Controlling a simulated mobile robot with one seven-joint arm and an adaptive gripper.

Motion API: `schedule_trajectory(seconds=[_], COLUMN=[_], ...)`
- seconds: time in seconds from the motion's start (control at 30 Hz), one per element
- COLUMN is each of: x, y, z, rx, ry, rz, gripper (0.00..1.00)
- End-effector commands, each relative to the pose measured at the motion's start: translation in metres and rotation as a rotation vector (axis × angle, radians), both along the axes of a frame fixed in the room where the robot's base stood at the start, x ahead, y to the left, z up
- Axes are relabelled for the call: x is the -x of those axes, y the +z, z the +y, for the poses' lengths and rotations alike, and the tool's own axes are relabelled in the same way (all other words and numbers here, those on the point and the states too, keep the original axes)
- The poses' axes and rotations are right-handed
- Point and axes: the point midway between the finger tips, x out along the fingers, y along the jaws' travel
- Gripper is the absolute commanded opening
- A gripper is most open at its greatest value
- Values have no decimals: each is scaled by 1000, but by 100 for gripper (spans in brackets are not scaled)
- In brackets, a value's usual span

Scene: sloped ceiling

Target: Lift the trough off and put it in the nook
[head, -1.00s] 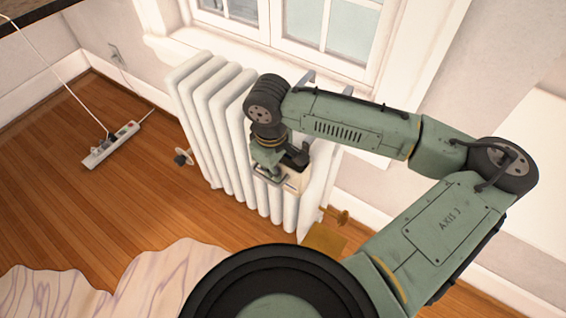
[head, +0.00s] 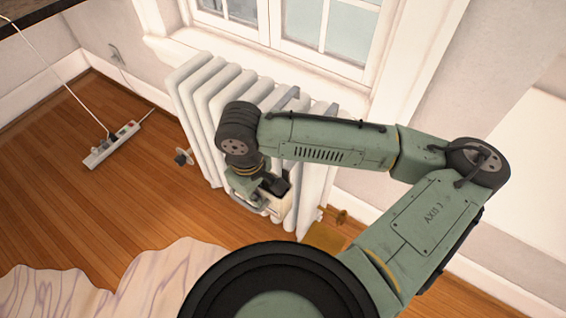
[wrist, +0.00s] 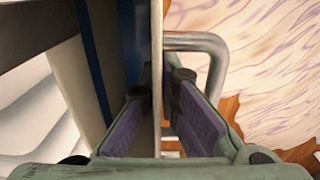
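The trough (head: 277,208) is a cream box in front of the white radiator, mostly hidden by my wrist. Grey hooks (head: 290,97) rise above it near the radiator top. In the wrist view its thin cream wall (wrist: 157,50) runs between my fingers, with a grey bar handle (wrist: 215,60) on the right. My gripper (head: 250,195) points down and is closed on this wall; it also shows in the wrist view (wrist: 163,90), with purple pads on both sides. I cannot clearly identify the nook; a pale recess (head: 530,165) shows at the right edge.
The white radiator (head: 205,115) stands under the window, with a valve (head: 182,157) at its left. A power strip (head: 112,143) and cord lie on the wooden floor at left. A pale wavy-patterned surface (head: 165,280) is at lower left. The floor between is open.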

Motion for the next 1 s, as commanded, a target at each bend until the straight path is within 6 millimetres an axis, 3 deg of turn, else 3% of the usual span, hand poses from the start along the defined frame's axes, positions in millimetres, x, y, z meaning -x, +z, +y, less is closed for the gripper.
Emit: schedule_trajectory(seconds=[0.33, 1.0], x=[22, 40], y=[3, 8], z=[16, 30], rx=[0, 0], ry=[3, 0], rz=[-1, 0], gripper=[0, 0])
